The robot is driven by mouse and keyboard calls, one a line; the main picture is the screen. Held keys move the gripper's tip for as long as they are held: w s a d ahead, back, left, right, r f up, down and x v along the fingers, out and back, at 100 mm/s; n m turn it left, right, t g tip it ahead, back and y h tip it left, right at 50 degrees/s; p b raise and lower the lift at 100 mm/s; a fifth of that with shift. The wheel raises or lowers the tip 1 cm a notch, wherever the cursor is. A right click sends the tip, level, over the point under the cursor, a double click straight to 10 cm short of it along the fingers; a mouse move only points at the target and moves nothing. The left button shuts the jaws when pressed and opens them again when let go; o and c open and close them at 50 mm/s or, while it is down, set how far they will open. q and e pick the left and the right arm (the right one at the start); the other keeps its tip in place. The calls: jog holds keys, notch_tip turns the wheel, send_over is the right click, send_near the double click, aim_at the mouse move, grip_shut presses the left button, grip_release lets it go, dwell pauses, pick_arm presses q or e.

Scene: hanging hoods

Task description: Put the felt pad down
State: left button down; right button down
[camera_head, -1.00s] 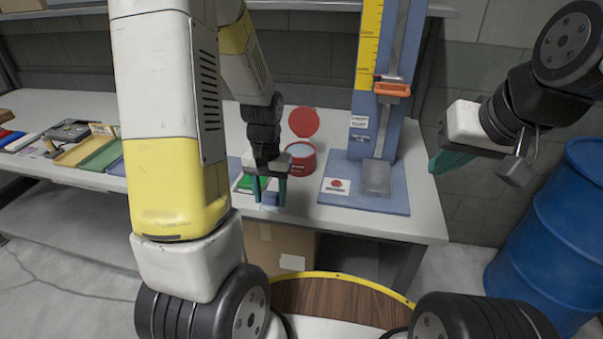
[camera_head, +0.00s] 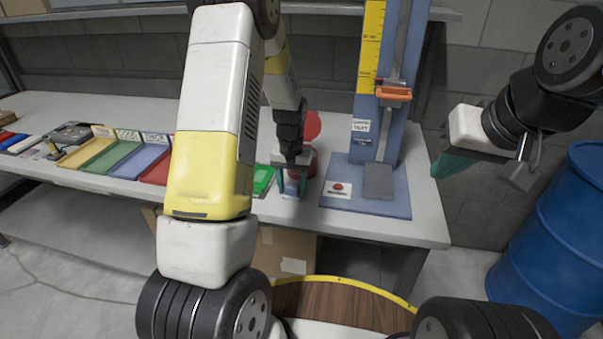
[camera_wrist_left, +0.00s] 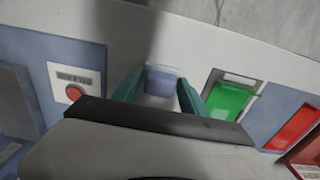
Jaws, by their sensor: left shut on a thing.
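The felt pad (camera_wrist_left: 162,82) shows in the left wrist view as a small blue-grey block between the teal fingertips. My left gripper (camera_head: 292,184) is shut on it over the front part of the bench, just in front of a red tin (camera_head: 311,165). In the head view the pad is largely covered by the fingers. I cannot tell whether its underside touches the bench. My right gripper (camera_head: 450,164) hangs at the right, beyond the bench edge. Its teal finger shows, but its opening is hidden.
The bench (camera_head: 420,215) bears a blue test stand (camera_head: 385,198) with a grey block and red button to the right. A blue barrel (camera_head: 555,240) stands on the floor at right.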

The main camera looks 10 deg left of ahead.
aim_at(292, 185)
pick_arm(q)
jog(key=shift+f, duration=0.1)
jog(key=c, duration=0.6)
grip_release()
jog(key=s+r+t, duration=0.1)
jog(key=s+r, duration=0.1)
jog(key=r, duration=0.8)
jog(key=s+r, duration=0.2)
jog(key=r, duration=0.7)
jog(key=s+r+t, duration=0.1)
jog(key=s+r, duration=0.2)
jog(key=s, duration=0.3)
jog(key=s+d+r+t+h, duration=0.1)
jog(key=s+r+t, duration=0.1)
jog(key=s, duration=0.5)
jog(key=s+d+r+t+h, duration=0.1)
jog(key=s+r+t, duration=0.1)
jog(key=s+r, duration=0.2)
jog(key=shift+s+d+r, duration=0.1)
jog(key=shift+s+r, duration=0.05)
jog(key=shift+s, duration=1.45)
